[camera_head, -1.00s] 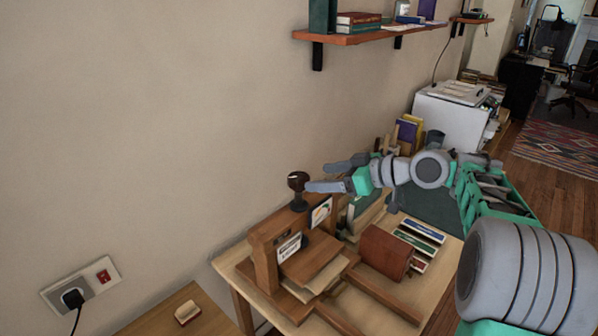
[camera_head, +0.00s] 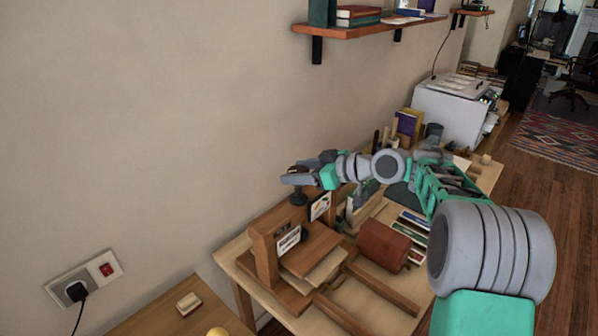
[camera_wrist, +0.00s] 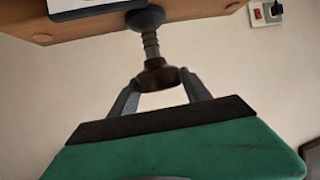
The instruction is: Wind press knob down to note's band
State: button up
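The wooden book press (camera_head: 262,258) stands on the near end of the light wood table. Its dark round knob (camera_wrist: 160,76) tops a ribbed screw in the wrist view. In the head view the knob is partly hidden by my gripper, and the dark screw base (camera_head: 298,197) shows below. My gripper (camera_head: 292,172) is at the knob with one finger on each side; the wrist view (camera_wrist: 159,80) shows the fingers close beside it, contact unclear. A white printed note (camera_head: 288,241) is on the press front, and a picture card (camera_head: 320,206) is beside it. The note's band is too small to make out.
A reddish-brown roll-shaped block (camera_head: 383,246) and several coloured strips lie right of the press. Upright books (camera_head: 408,124) and a white box machine (camera_head: 450,110) stand farther back. A shelf (camera_head: 365,31) juts from the wall above. A socket (camera_head: 85,280) is at lower left.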

jog(key=c, duration=0.9)
jog(key=shift+c, duration=0.2)
jog(key=shift+f+m+t+h+b, duration=0.15)
jog(key=shift+m+t+h+b, duration=0.2)
jog(key=shift+b, duration=0.5)
